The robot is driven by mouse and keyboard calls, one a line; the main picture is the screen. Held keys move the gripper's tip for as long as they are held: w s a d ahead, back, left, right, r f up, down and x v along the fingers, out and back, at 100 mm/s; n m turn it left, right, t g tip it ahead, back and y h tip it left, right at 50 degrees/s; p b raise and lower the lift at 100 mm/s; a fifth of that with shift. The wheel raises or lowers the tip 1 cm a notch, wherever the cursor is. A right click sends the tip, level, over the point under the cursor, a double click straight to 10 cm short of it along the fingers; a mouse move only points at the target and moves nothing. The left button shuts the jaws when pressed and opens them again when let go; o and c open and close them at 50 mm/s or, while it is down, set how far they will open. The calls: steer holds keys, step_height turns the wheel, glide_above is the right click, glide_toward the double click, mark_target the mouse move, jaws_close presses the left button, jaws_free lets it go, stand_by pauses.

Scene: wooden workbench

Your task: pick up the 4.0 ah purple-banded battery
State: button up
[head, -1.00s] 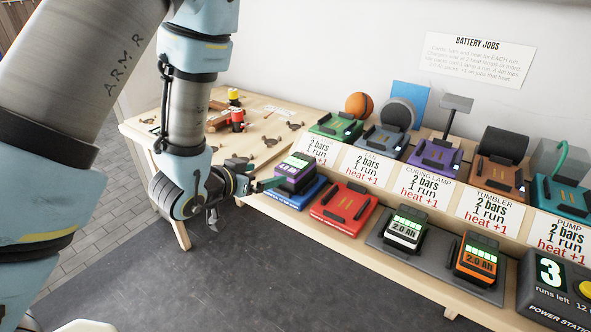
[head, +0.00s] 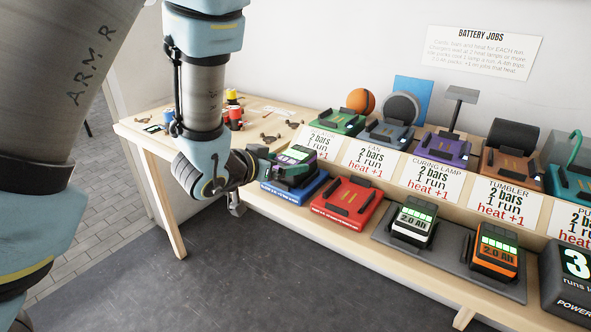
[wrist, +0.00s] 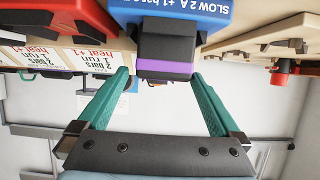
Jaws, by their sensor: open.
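The purple-banded battery (head: 292,158) sits on the blue charger (head: 296,189) at the left end of the front row. It shows a green display in the head view, partly hidden by my gripper. In the wrist view the battery (wrist: 165,64) is dark with a purple band, seen upside down against the blue charger (wrist: 215,14). My gripper (wrist: 163,88) is open, with its two green fingers on either side of the battery's near end. I cannot tell whether either finger touches it. The gripper also shows in the head view (head: 283,170).
An empty red charger (head: 348,203) stands right of the blue one. White-banded (head: 412,222) and orange-banded (head: 495,250) 2.0 Ah batteries sit farther right on a grey plate. Several docks with job cards line the back row. The floor before the bench is clear.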

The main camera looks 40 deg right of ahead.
mark_target(296, 160)
steer(key=shift+w+p+x, duration=0.1)
steer(key=shift+p+x, duration=0.3)
steer(key=shift+x, duration=1.05)
steer(key=shift+w+p+x, duration=0.15)
steer(key=shift+p+x, duration=0.25)
steer(key=shift+x, duration=1.05)
steer(key=shift+c, duration=0.4)
jaws_close()
steer(key=shift+r, duration=0.1)
